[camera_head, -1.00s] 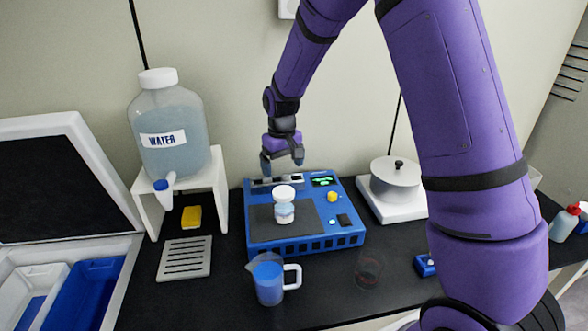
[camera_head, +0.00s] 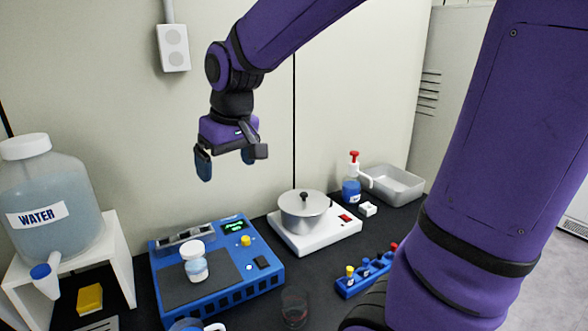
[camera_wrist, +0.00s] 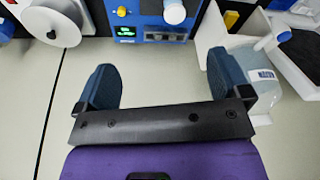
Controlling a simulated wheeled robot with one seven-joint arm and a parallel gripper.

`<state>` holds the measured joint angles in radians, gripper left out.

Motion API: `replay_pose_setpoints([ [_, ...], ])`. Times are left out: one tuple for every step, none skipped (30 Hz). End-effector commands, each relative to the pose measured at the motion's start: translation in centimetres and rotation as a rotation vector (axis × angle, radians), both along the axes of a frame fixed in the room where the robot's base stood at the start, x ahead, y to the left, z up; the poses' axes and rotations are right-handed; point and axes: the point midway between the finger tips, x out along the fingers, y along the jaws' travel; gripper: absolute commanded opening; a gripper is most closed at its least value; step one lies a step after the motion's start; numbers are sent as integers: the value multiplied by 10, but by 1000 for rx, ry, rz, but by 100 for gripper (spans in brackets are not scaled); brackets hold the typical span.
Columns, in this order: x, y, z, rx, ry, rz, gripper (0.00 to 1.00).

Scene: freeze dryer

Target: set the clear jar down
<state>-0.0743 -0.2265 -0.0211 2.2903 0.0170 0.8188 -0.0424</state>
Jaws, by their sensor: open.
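The clear jar (camera_head: 195,263) with a white lid stands upright on the dark plate of the blue device (camera_head: 226,296). Something pale shows inside it. My gripper (camera_head: 226,165) is open and empty, raised well above the device and apart from the jar. In the wrist view my gripper (camera_wrist: 160,85) shows its two blue fingers spread wide with nothing between them. The jar's white lid (camera_wrist: 174,12) shows at the top edge of that view, on the blue device.
A water jug (camera_head: 40,190) on a white stand (camera_head: 117,255) is at left. A lidded pot (camera_head: 303,212) on a white base stands right of the device. A glass (camera_head: 294,308) and a tube rack (camera_head: 366,275) are in front. A grey tray (camera_head: 392,184) is at far right.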

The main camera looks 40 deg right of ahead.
Motion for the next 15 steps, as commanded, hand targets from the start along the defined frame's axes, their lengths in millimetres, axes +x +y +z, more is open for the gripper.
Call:
replay_pose_setpoints([
  [-16,-3,9,2,-23,-7,95],
  [-25,-4,13,2,-33,-13,95],
  [-37,-6,18,3,-48,-19,95],
  [-46,-7,21,4,-58,-24,95],
  [-54,-9,24,4,-70,-28,95],
  [-66,-10,27,4,-83,-34,95],
  [-75,-11,29,5,-94,-38,95],
  [-84,-12,31,5,-104,-42,95],
  [-96,-14,33,4,-119,-48,95],
  [-104,-14,34,4,-129,-53,95],
  [-112,-15,34,4,-138,-57,95],
  [-122,-16,35,4,-151,-63,95],
  [-129,-17,35,4,-158,-66,95],
  [-135,-18,35,4,-166,-71,95],
  [-143,-18,35,4,-176,-75,95],
])
